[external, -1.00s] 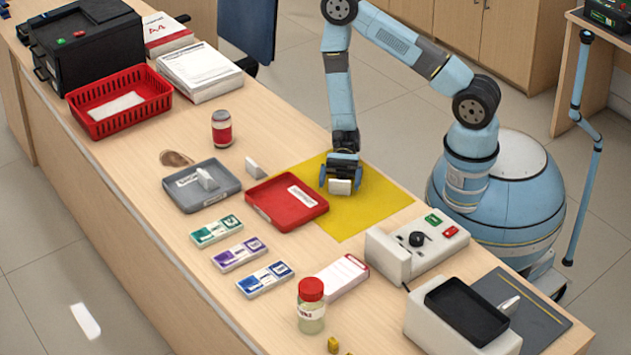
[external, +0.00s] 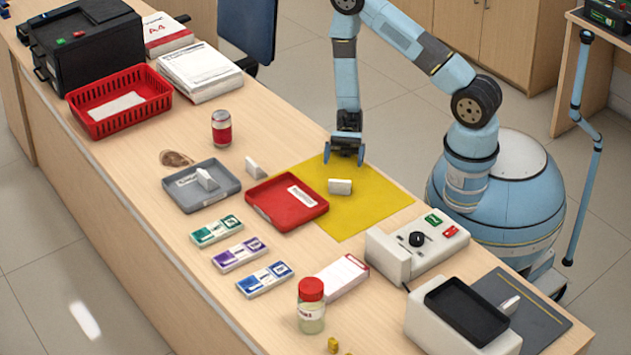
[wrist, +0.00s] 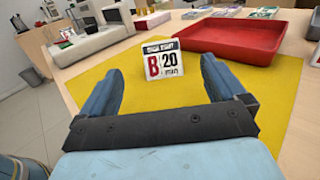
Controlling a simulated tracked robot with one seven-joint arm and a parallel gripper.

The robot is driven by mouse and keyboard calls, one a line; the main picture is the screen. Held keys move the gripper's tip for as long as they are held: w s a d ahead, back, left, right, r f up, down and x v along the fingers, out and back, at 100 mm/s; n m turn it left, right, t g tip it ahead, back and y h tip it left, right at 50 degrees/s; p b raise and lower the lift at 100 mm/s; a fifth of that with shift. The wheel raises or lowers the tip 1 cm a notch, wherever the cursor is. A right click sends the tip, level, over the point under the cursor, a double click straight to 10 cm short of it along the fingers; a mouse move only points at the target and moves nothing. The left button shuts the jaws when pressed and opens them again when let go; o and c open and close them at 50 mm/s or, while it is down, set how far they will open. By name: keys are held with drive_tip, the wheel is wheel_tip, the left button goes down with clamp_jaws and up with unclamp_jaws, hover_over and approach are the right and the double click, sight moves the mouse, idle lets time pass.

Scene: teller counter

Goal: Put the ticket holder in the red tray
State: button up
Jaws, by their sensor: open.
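The ticket holder (external: 340,187) is a small white upright block on the yellow mat. In the wrist view its face (wrist: 163,60) shows a red panel and large characters that look like "B 20". My gripper (external: 345,158) is open and empty, above and behind the ticket holder, clear of it. In the wrist view the two blue fingers of my gripper (wrist: 160,68) are spread, with the holder ahead between them. The red tray (external: 268,217) lies just left of the holder, flat and shallow, with a white label; it also shows in the wrist view (wrist: 235,52).
A grey tray (external: 226,182) holding a white piece and another small white holder (external: 255,168) stand left of the red tray. A can (external: 221,130) and a red basket (external: 160,100) are farther back. A white device (external: 415,248) with a knob stands in front of the mat.

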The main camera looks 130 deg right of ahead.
drive_tip(key=shift+s+d, duration=0.2)
drive_tip(key=shift+d, duration=0.05)
drive_tip(key=shift+r, duration=0.15)
drive_tip(key=s+a+r+n+g+h, duration=0.2)
drive_tip(key=a+r+n+g+h, duration=0.3)
drive_tip(key=a+r+n, duration=0.5)
drive_tip(key=s+a+r+n+g+h, duration=0.2)
drive_tip(key=a+r+n+g+h, duration=0.2)
drive_tip(key=r, duration=1.4)
drive_tip(key=a+n+g, duration=0.3)
drive_tip(key=a+n, duration=0.3)
drive_tip(key=n, duration=0.2)
drive_tip(key=shift+a+r+h, duration=0.2)
drive_tip(key=shift+a+h, duration=0.2)
drive_tip(key=s+a+r+n+t+h, duration=0.1)
drive_tip(key=s+r, duration=0.1)
drive_tip(key=r, duration=0.1)
drive_tip(key=s+r+n+t+h, duration=0.1)
drive_tip(key=r+n+t, duration=0.1)
drive_tip(key=r, duration=0.1)
drive_tip(key=s+a+r+n+t+h, duration=0.1)
drive_tip(key=s+r+n, duration=0.1)
drive_tip(key=r, duration=0.1)
drive_tip(key=shift+s+a+t, duration=0.35)
drive_tip(key=shift+t, duration=0.05)
